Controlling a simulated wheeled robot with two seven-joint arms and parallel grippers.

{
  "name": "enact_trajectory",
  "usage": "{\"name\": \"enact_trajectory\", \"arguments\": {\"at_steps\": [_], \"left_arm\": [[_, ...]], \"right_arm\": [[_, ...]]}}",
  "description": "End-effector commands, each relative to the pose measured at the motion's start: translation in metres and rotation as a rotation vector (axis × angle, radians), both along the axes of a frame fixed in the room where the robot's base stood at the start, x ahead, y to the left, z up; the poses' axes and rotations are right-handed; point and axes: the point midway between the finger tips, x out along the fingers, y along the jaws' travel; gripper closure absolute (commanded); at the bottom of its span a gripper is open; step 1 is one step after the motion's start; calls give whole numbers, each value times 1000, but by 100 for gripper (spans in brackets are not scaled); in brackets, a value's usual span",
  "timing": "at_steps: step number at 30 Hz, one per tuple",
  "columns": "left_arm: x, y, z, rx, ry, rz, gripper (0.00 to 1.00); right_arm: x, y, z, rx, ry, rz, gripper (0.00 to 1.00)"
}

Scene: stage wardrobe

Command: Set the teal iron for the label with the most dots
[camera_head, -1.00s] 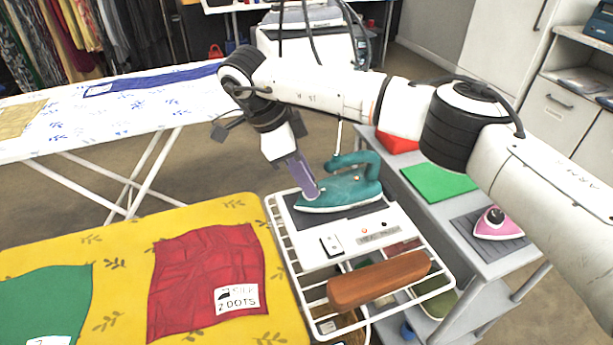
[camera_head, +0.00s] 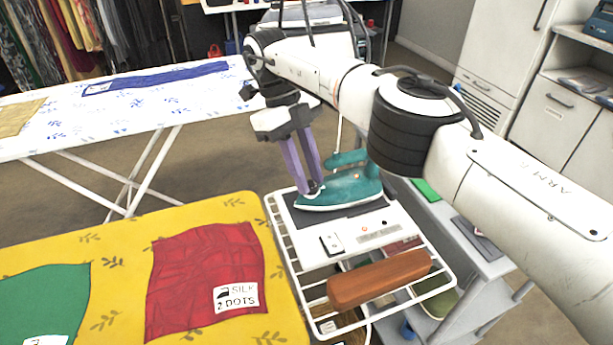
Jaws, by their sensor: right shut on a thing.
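The teal iron (camera_head: 345,189) rests on a dark plate on the white station at centre. My right gripper (camera_head: 314,188) comes down on the iron's front end, and its purple fingers are shut on a small dark dial there, mostly hidden by the fingertips. The green cloth (camera_head: 40,300) at lower left has a label (camera_head: 45,341) cut off by the picture edge. The blue cloth's label (camera_head: 100,88) is too small to read. My left gripper is out of view.
The yellow board (camera_head: 110,250) lies left of the station's wire rack (camera_head: 290,275). A brown wooden block (camera_head: 380,278) sits at the rack's front. A grey cart (camera_head: 480,265) stands at right, partly hidden by my arm. A white board (camera_head: 150,115) stands behind.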

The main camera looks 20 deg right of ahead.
Motion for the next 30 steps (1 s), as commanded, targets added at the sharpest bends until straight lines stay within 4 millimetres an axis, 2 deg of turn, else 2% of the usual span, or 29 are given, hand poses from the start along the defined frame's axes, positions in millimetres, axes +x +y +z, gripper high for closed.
{"name": "enact_trajectory", "arguments": {"at_steps": [10,26,27,30], "left_arm": [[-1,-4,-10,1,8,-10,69],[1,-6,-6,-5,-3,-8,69],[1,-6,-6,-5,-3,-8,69],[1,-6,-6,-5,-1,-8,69]], "right_arm": [[0,-1,-1,-1,-2,-130,99],[0,-2,0,-1,-2,-149,99],[0,-2,0,-1,-2,-149,70],[0,-2,0,-1,-2,-148,57]]}}
